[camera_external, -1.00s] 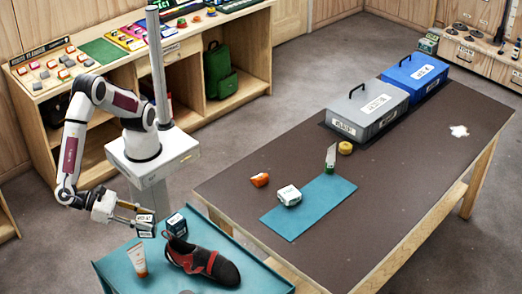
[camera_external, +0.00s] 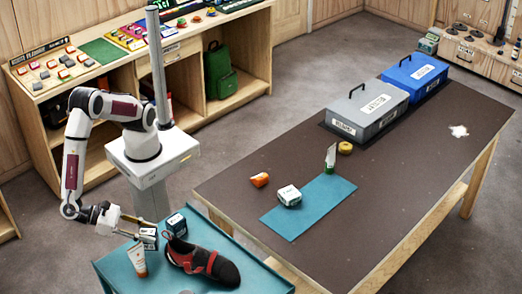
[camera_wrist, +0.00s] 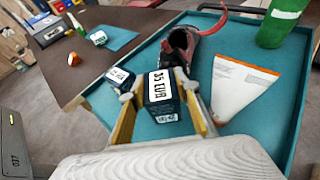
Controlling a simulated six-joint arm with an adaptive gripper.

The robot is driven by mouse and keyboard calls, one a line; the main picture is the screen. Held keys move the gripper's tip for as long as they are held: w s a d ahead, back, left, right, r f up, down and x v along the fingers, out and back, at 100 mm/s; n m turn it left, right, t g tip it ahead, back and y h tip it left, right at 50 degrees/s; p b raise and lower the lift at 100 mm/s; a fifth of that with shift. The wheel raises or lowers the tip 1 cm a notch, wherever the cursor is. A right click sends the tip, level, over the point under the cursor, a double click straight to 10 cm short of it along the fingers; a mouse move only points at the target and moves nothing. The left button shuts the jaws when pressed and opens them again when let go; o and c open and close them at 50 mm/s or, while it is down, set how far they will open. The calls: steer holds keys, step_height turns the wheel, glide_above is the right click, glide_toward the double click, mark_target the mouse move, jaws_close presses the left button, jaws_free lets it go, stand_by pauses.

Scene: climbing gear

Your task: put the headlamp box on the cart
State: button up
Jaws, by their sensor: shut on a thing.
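My gripper (camera_external: 142,232) is low over the near left part of the teal cart (camera_external: 106,268). It is shut on a small dark teal and white box (camera_external: 150,241), taken as the headlamp box. In the wrist view the box (camera_wrist: 164,90) sits between both fingers, its white label facing up but too small to read surely. I cannot tell whether its underside touches the cart. A similar box (camera_external: 176,224) stands beside it on the cart, just left of it in the wrist view (camera_wrist: 119,77).
The cart also bears a white and orange tube (camera_external: 138,261) close to my gripper and a black and red climbing shoe (camera_external: 205,262).

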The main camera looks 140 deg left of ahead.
mark_target(157, 242)
steer(key=shift+f, duration=1.65)
steer(key=shift+f, duration=0.1)
steer(key=o, duration=1.1)
steer(key=shift+o, duration=0.2)
steer(key=shift+s+d+r, duration=0.15)
steer(key=shift+d+r, duration=0.05)
steer(key=v, duration=1.1)
steer(key=shift+s+d, duration=0.2)
steer(key=shift+s, duration=0.05)
